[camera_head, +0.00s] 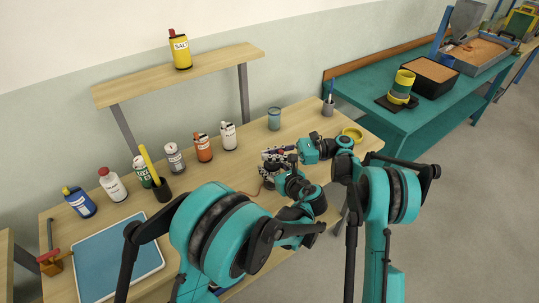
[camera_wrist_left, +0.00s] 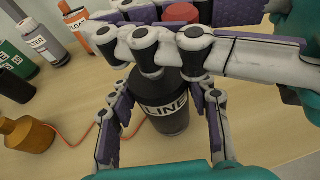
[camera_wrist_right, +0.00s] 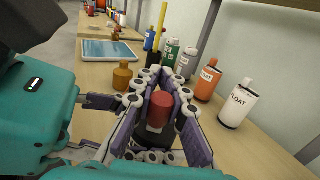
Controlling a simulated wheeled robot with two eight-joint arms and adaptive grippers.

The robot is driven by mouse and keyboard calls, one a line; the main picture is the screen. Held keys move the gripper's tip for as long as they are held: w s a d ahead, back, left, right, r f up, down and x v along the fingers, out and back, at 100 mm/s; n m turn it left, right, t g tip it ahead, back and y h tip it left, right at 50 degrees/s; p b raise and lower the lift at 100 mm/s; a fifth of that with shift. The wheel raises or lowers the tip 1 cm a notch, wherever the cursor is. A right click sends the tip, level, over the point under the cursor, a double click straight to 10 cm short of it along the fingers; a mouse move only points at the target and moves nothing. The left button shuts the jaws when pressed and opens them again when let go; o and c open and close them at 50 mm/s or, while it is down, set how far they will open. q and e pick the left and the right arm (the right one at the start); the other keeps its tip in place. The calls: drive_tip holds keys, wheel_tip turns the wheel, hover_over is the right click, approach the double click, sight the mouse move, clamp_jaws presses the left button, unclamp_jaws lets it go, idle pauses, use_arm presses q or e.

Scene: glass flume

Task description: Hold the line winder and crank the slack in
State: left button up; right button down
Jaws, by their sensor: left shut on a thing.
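The line winder (camera_wrist_left: 168,120) is a dark upright body with a white LINE label. It stands on the wooden table, with a red knob (camera_wrist_right: 160,105) on top. My left gripper (camera_head: 272,168) is shut on the winder's body; its fingers pass down both sides in the left wrist view. My right gripper (camera_wrist_right: 162,85) is above, with its fingers on either side of the red knob; whether they press on it is unclear. An orange line (camera_wrist_left: 75,140) runs from the winder's side towards a brown weight (camera_wrist_left: 30,134) on the table. In the head view the grippers mostly hide the winder.
A blue tray (camera_head: 115,258) lies at the left. A cup (camera_head: 274,118) and a yellow ring (camera_head: 352,134) are near the right end.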

drive_tip(key=shift+w+m+t, duration=0.15)
drive_tip(key=shift+m+t, duration=1.45)
drive_tip(key=shift+t, duration=0.9)
drive_tip(key=c, duration=1.5)
unclamp_jaws()
drive_tip(key=shift+c, duration=0.2)
wheel_tip(320, 180, up, 10)
drive_tip(key=shift+c, duration=0.2)
